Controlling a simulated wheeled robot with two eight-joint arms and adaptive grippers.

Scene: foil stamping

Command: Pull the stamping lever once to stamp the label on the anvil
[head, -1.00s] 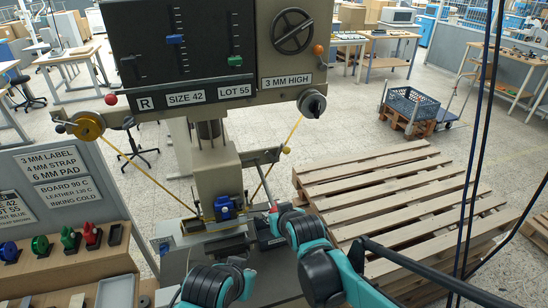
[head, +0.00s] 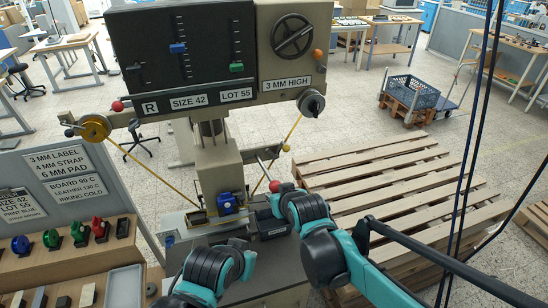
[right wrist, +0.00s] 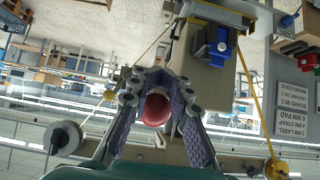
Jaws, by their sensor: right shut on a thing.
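The stamping press (head: 215,160) stands in the middle of the head view. Its blue-fronted stamping head (head: 228,203) is low, close above the anvil area (head: 215,222). I cannot make out a label there. The lever's red knob (head: 274,186) is just right of the head and also shows in the right wrist view (right wrist: 156,110). My right gripper (right wrist: 158,90) is shut on this knob, with a finger on each side. In the head view my right arm hides most of that gripper.
A tan bench (head: 70,268) with colored handled stamps and a sign panel (head: 70,180) is at left. Wooden pallets (head: 400,200) fill the right side close to my right arm. Dark cables (head: 478,130) hang at the right. A crate trolley (head: 412,100) stands farther back.

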